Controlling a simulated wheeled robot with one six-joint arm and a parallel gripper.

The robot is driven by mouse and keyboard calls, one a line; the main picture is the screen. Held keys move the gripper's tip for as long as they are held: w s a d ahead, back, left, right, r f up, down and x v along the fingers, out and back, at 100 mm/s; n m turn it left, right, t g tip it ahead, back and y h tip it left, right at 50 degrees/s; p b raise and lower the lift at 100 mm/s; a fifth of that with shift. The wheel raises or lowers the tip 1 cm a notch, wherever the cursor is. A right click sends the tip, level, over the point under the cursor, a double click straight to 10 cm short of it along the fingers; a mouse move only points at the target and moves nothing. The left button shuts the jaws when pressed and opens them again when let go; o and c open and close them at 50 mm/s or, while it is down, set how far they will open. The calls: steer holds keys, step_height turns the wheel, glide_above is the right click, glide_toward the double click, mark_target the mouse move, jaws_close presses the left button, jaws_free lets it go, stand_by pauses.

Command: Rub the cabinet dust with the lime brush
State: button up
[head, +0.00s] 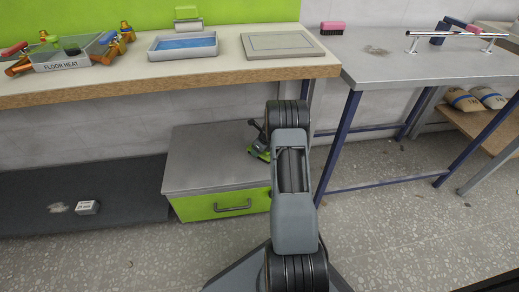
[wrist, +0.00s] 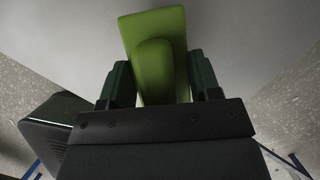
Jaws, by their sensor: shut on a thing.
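The lime brush (head: 258,154) is at the right part of the cabinet (head: 205,155), which has a grey top and a lime drawer front. In the wrist view the lime brush (wrist: 154,30) sits between the two dark fingers of my gripper (wrist: 160,78), which is shut on it. In the head view my gripper (head: 259,137) is partly hidden by my arm. The brush is at or just above the cabinet top; I cannot tell if it touches. No dust patch shows on the visible cabinet top; part of the top is hidden behind my arm.
A pink brush (head: 332,28) and a dust patch (head: 376,50) are on the metal table (head: 430,68) at right. The wooden counter (head: 225,75) overhangs behind the cabinet.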

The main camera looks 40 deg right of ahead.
steer(key=shift+f+b, duration=0.45)
steer(key=shift+f, duration=0.4)
steer(key=shift+w+a, duration=0.1)
